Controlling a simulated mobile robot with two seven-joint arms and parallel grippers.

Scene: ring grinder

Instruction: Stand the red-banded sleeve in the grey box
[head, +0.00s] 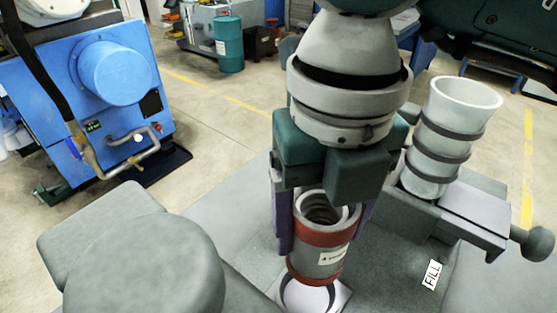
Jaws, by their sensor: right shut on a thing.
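My right gripper (322,225) comes down from the top centre, its two purple fingers on either side of the red-banded sleeve (318,262). It is shut on the sleeve, which is a short grey metal tube with red bands and a white label. The sleeve is close to upright, its open top facing up between the fingers. Just below it shows a pale square plate with a round ring (309,297), partly hidden by the sleeve. I cannot tell whether the sleeve touches it. I cannot make out a separate grey box for certain. My left gripper is out of view.
A pale ribbed hopper (441,140) stands right of my gripper on a grey body with a side knob (532,243). A FILL label (432,275) lies on the grey surface below. A large rounded grey block (140,262) fills the lower left. A blue machine (105,90) stands behind.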

